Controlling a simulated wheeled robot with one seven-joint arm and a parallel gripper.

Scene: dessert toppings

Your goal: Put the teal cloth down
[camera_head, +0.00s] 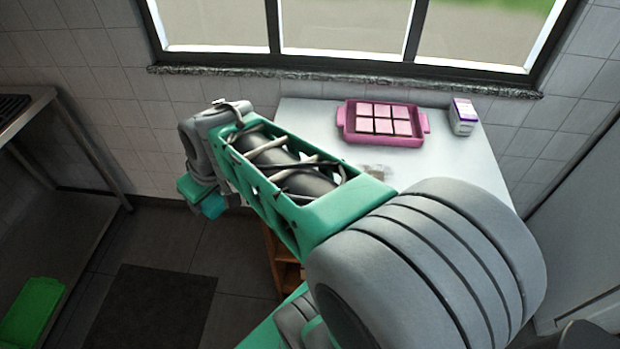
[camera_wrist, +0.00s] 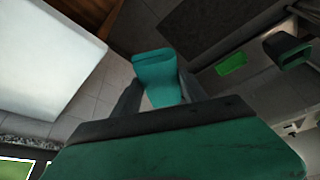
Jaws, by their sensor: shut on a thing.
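The teal cloth (camera_wrist: 157,70) is in my gripper (camera_wrist: 158,92) in the wrist view, between the two dark fingers. It hangs over the grey tiled floor, to the side of the white table. In the head view a small teal part of the cloth (camera_head: 213,206) shows below my wrist, left of the table. My gripper (camera_head: 203,194) is mostly hidden there by my own arm. The fingers are shut on the cloth, and its far edge is free.
The white table (camera_head: 305,112) bears a pink tray (camera_head: 422,124) with several pink squares, a white and purple carton (camera_head: 463,116) and a small brownish item (camera_head: 374,171). A metal counter (camera_head: 32,122) and a green tray (camera_head: 32,312) are at left. A dark mat (camera_head: 150,308) lies on the floor.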

